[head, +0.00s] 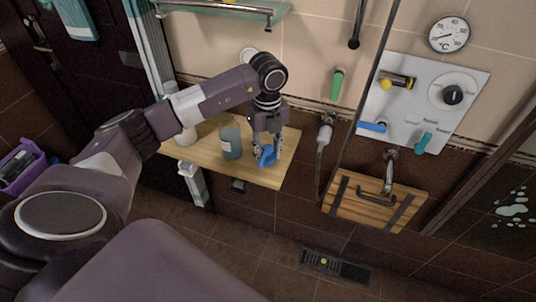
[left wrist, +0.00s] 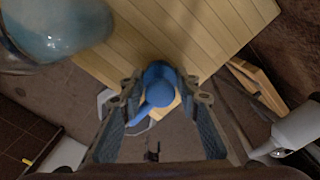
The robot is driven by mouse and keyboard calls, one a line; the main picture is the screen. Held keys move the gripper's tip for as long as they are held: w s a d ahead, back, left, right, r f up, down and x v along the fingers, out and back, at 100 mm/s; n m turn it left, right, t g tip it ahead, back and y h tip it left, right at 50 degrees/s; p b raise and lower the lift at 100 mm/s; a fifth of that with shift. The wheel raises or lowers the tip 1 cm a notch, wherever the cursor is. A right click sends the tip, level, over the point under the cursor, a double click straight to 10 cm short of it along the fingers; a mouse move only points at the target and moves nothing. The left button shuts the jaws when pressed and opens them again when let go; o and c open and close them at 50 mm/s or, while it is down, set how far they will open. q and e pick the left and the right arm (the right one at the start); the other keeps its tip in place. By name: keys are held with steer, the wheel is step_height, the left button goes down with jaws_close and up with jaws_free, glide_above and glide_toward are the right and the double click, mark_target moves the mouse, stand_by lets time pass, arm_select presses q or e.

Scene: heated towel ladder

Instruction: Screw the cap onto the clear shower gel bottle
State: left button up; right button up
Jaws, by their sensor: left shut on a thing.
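The clear shower gel bottle (head: 231,140), with blue-green gel and a pale label, stands upright on the wooden shelf. Its rounded side also shows at the upper left of the left wrist view (left wrist: 60,28). My left gripper (head: 266,154) points down over the shelf, just right of the bottle and apart from it. It is shut on the blue cap (left wrist: 158,84), which has a rounded top and an arm sticking out to one side. The cap also shows low between the fingers in the head view (head: 267,157). Its underside is hidden. My right gripper is not in view.
The wooden shelf (head: 277,177) is bare near its front right edge. A white bottle (head: 186,132) stands left of the gel bottle, partly behind my arm. A hand shower (head: 323,138) hangs right of the shelf, near a white control panel (head: 421,105).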

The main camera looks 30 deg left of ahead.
arm_select(q)
step_height(320, 180, up, 6)
steer(key=shift+w+r+b, duration=0.1)
steer(key=shift+r+b, duration=0.1)
steer(key=shift+b, duration=0.6)
steer(key=s+d+b, duration=0.2)
steer(key=s, duration=0.7)
steer(key=s+d+b, duration=0.2)
steer(key=s, duration=0.8)
steer(key=shift+s+d, duration=0.2)
steer(key=shift+d, duration=0.05)
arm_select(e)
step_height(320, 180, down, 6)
arm_select(q)
steer(key=w+d+f+n, duration=0.1)
steer(key=d+n, duration=0.3)
steer(key=n, duration=0.8)
steer(key=w+d+f+n, duration=0.1)
steer(key=w+d+n, duration=0.2)
steer(key=n, duration=0.9)
steer(key=shift+d+f, duration=0.25)
steer(key=shift+d, duration=0.7)
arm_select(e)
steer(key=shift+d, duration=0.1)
